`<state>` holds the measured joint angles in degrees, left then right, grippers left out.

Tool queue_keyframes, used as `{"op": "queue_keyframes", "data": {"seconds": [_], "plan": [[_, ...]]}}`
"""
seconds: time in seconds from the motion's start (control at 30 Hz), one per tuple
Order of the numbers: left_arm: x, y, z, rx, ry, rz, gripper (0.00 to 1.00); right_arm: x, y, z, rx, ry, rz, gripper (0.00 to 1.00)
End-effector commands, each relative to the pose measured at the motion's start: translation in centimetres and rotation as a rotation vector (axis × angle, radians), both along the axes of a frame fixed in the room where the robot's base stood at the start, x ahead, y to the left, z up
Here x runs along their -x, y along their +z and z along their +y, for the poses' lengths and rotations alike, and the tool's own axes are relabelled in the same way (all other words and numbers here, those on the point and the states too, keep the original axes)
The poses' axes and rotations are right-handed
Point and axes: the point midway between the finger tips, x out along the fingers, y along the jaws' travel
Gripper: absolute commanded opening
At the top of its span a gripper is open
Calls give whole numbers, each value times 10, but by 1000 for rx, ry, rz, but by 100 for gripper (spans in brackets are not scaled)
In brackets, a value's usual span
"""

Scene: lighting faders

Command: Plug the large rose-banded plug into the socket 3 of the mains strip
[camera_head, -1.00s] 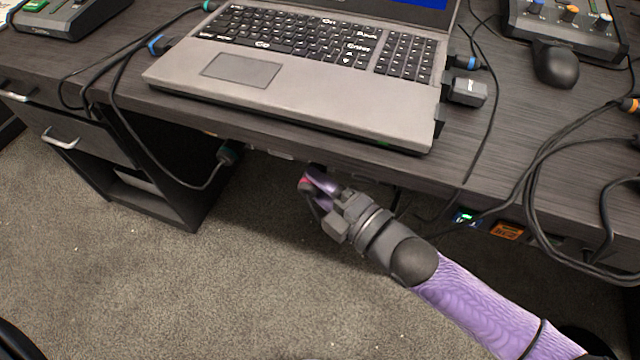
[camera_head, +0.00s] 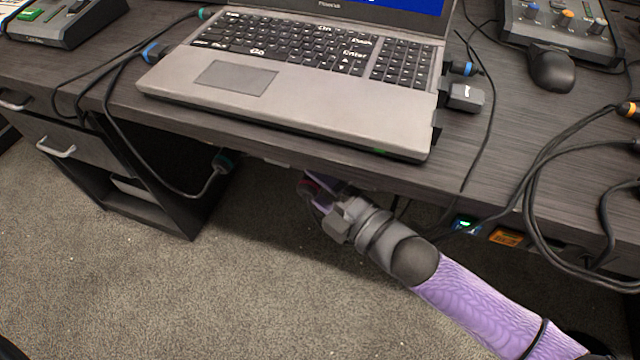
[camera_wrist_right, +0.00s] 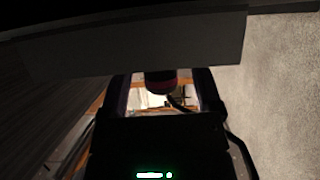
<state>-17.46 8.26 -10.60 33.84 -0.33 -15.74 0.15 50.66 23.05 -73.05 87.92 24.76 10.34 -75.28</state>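My right gripper (camera_head: 312,188) reaches in under the desk's front edge in the head view. A dark plug with a rose band sits at its fingertips. In the right wrist view the rose-banded plug (camera_wrist_right: 161,85) shows between the two fingers, with a dark cable trailing from it to the right. The fingers appear shut on it, though their tips are partly hidden by a dark board. I cannot make out the mains strip or its socket 3 in either view; the space under the desk is dark. My left gripper is not in view.
The desk edge (camera_head: 240,137) overhangs the right gripper closely. A laptop (camera_head: 330,110) stands above it. A dark connector (camera_head: 222,160) on a cable hangs left of the gripper, by the drawer unit (camera_head: 140,190). Cables loop down at the right. The carpet (camera_head: 250,290) in front is clear.

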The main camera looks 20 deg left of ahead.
Motion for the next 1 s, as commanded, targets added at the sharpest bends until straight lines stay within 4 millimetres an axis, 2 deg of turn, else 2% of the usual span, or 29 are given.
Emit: {"op": "queue_keyframes", "data": {"seconds": [0.3, 0.37, 0.5, 0.7, 0.8, 1.0], "plan": [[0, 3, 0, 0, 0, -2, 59, 3, 0, -3, 1, 2, 4, 93], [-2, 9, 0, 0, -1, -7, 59, 7, 2, -12, 3, 1, 1, 93], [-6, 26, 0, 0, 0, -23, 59, 22, 6, -45, 4, 0, 0, 93], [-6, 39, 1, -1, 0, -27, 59, 39, 2, -82, 2, 0, 1, 93], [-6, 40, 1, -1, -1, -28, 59, 43, 0, -89, 1, 1, 3, 93], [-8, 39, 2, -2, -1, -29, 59, 43, -1, -90, 0, 2, 3, 93]]}}
